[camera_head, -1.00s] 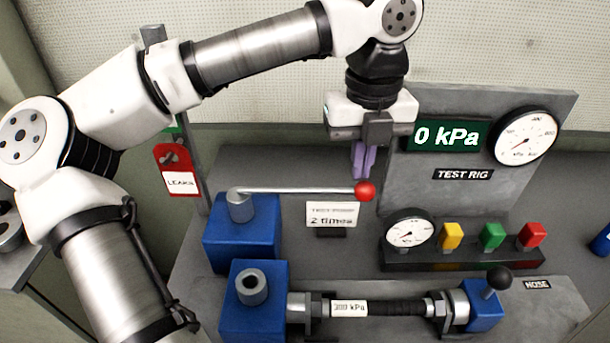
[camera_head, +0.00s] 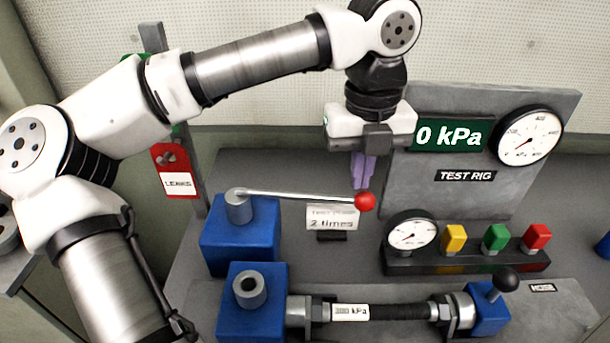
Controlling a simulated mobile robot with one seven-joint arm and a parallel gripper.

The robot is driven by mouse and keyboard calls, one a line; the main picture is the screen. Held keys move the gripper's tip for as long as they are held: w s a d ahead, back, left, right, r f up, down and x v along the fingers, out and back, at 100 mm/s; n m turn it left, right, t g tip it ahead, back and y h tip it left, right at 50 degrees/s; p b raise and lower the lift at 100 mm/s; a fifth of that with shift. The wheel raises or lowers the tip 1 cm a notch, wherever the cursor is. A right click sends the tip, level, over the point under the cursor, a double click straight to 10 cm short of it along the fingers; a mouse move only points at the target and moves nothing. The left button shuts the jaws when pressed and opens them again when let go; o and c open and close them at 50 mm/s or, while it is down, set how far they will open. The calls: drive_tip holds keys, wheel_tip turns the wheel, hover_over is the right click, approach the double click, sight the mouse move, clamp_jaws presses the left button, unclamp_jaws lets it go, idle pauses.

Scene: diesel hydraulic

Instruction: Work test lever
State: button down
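The test lever (camera_head: 300,196) is a thin silver rod with a red ball knob (camera_head: 365,201) at its right end. Its left end sits in a grey post (camera_head: 239,206) on a blue block (camera_head: 240,240). My gripper (camera_head: 364,173) points down with its purple fingers right at the red knob, their tips just above or behind it. The fingers look close together; the gap between them, and any contact with the knob, cannot be made out. A small sign reading "2 times" (camera_head: 332,219) stands below the rod. The green display (camera_head: 449,136) reads 0 kPa.
A gauge (camera_head: 410,233) and yellow (camera_head: 454,238), green (camera_head: 496,237) and red (camera_head: 537,236) blocks stand at right. A hose (camera_head: 395,311) runs along the front from a blue block (camera_head: 252,312). The TEST RIG panel (camera_head: 480,195) stands behind. A red LEAKS tag (camera_head: 174,172) hangs left.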

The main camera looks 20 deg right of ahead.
drive_tip(key=shift+f+b, duration=0.8)
drive_tip(key=shift+f, duration=0.3)
drive_tip(key=shift+r, duration=0.1)
wheel_tip(320, 180, up, 10)
drive_tip(key=p, duration=0.7)
idle(0.4)
drive_tip(key=shift+f+b, duration=3.95)
drive_tip(key=shift+f, duration=1.1)
wheel_tip(320, 180, up, 10)
drive_tip(key=p, duration=0.7)
drive_tip(key=shift+r, duration=0.15)
